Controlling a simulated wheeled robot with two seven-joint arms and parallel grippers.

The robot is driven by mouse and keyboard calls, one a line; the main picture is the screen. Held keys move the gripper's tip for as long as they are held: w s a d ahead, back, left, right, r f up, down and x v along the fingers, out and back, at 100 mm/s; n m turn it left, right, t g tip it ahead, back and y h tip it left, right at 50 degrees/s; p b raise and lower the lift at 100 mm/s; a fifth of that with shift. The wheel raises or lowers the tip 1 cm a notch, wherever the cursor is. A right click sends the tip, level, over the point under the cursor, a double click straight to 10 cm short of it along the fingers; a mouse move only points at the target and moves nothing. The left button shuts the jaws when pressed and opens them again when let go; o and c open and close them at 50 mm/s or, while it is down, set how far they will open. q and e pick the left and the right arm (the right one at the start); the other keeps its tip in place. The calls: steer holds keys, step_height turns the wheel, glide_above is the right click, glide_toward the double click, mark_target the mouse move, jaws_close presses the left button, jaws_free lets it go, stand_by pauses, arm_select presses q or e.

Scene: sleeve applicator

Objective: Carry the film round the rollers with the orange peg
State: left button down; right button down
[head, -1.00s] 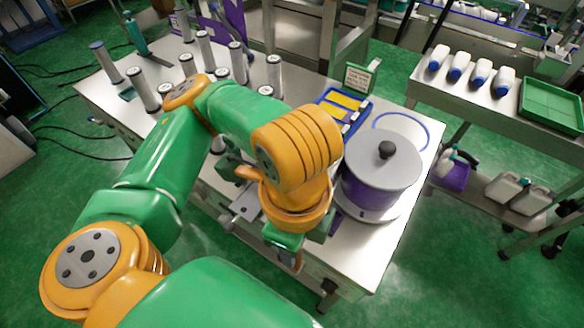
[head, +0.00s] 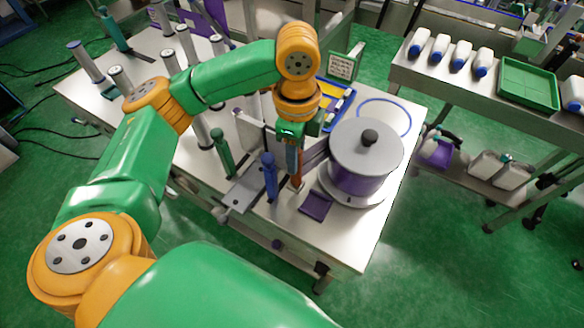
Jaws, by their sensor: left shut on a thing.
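My left gripper (head: 291,150) points down over the front of the metal table and is shut on the orange peg (head: 297,174), which shows just below the jaws. The purple film roll (head: 362,178) stands right of it under a grey lid with a black knob. A strip of purple film (head: 315,155) spans from the roll to beside the gripper and peg. I cannot tell whether it is fixed to the peg. My right gripper is not in view.
A green post (head: 223,152) and a blue post (head: 269,177) stand left of the gripper beside a grey metal bracket (head: 245,187). A dark purple square (head: 316,205) lies in front. A blue ring (head: 385,112) and a small sign (head: 343,66) are behind.

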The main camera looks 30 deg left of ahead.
arm_select(q)
steer(key=w+a+p, duration=0.2)
steer(key=a+p, duration=0.4)
steer(key=a, duration=1.6)
steer(key=s+a+p, duration=0.1)
steer(key=s+a, duration=0.4)
steer(key=a, duration=0.3)
steer(key=shift+s+a, duration=0.25)
steer(key=shift+a, duration=0.1)
steer(key=shift+f, duration=0.1)
